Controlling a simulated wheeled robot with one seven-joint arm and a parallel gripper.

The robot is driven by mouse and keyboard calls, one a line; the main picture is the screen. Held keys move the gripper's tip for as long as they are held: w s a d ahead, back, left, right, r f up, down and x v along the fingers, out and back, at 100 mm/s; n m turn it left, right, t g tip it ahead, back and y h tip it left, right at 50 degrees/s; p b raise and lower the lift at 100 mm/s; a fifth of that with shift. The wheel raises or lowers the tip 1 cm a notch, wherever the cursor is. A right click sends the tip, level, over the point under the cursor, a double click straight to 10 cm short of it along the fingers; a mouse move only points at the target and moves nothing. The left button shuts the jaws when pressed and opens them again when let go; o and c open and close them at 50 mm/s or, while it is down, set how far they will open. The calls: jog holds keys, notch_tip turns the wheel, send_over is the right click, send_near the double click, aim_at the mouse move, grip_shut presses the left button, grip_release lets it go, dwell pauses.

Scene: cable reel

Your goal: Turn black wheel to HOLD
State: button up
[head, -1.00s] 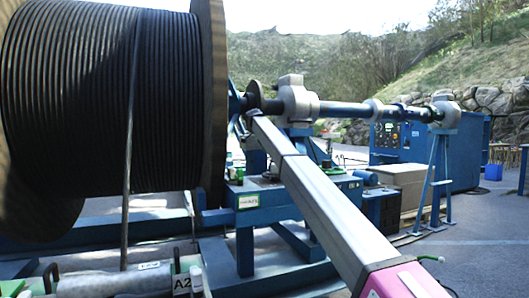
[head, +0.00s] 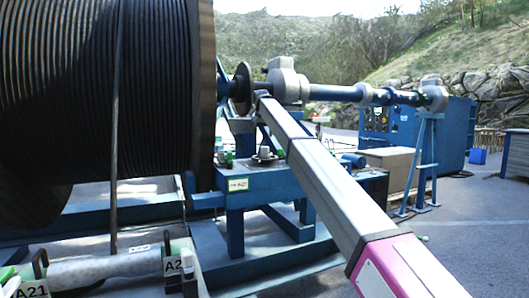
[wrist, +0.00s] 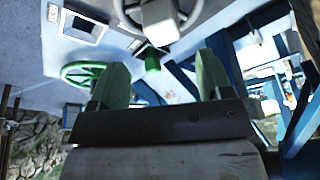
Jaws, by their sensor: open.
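No wheel that I can clearly tell to be the black one shows, and no HOLD mark is readable. In the wrist view my gripper (wrist: 161,82) has its two green fingers wide apart with nothing between them. A grey ring-shaped part (wrist: 122,12) with a dark edge lies beyond the fingers at the top, cut off by the frame. A green knob (wrist: 152,58) shows between the fingers, and a green spoked wheel (wrist: 70,82) lies beyond the left finger.
A large cable reel (head: 60,90) fills the left of the head view. A blue bench (head: 262,184) with small fittings stands under my arm. A shaft (head: 335,92) runs right to a blue stand (head: 424,160). A blue cabinet (head: 445,130) stands behind.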

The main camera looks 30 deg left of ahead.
aim_at(264, 150)
jog(key=w+f+n, duration=0.1)
jog(key=f, duration=0.2)
jog(key=w+a+f, duration=0.1)
jog(key=f, duration=0.2)
jog(key=w+f+n+y, duration=0.1)
jog(key=f, duration=0.2)
jog(key=shift+w+a+f+n, duration=0.1)
jog(key=shift+a+f+n, duration=0.05)
jog(key=shift+f+n, duration=0.2)
jog(key=c, duration=1.3)
